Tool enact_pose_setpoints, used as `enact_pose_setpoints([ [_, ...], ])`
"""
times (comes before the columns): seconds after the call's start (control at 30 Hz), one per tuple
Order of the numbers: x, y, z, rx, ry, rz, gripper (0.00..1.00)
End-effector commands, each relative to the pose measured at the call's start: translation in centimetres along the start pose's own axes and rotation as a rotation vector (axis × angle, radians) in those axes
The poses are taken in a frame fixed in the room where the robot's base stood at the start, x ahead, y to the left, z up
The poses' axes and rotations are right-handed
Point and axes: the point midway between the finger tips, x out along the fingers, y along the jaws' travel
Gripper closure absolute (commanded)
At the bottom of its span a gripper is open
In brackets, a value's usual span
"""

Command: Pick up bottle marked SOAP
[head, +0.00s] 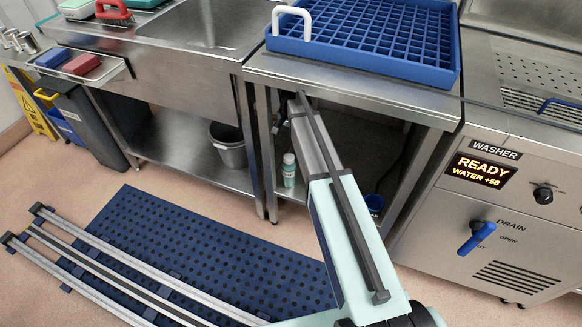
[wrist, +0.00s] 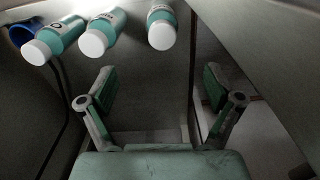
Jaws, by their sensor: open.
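Three teal bottles with white caps show along the top of the wrist view: a left one (wrist: 62,38), a middle one (wrist: 108,24) and a right one (wrist: 162,14). Their labels are cut or turned, so I cannot read which is marked SOAP. In the head view one teal bottle (head: 289,170) stands upright on the shelf under the counter; my arm hides the space beside it. My gripper (wrist: 160,88) is open and empty, its fingers wide apart, with the bottles beyond it and apart from it.
The steel counter (head: 262,72) with a blue rack (head: 372,58) is above my arm's end. Its legs bound the shelf opening. A blue object (head: 374,203) is to the right, and a grey bucket (head: 228,147) to the left. The washer (head: 470,215) stands right.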

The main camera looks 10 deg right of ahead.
Motion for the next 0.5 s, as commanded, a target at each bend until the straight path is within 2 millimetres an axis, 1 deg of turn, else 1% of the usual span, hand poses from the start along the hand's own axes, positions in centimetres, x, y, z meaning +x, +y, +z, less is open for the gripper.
enact_pose_setpoints([
  [0.5,9.5,0.0,0.0,0.0,-0.001,0.002,0.09],
])
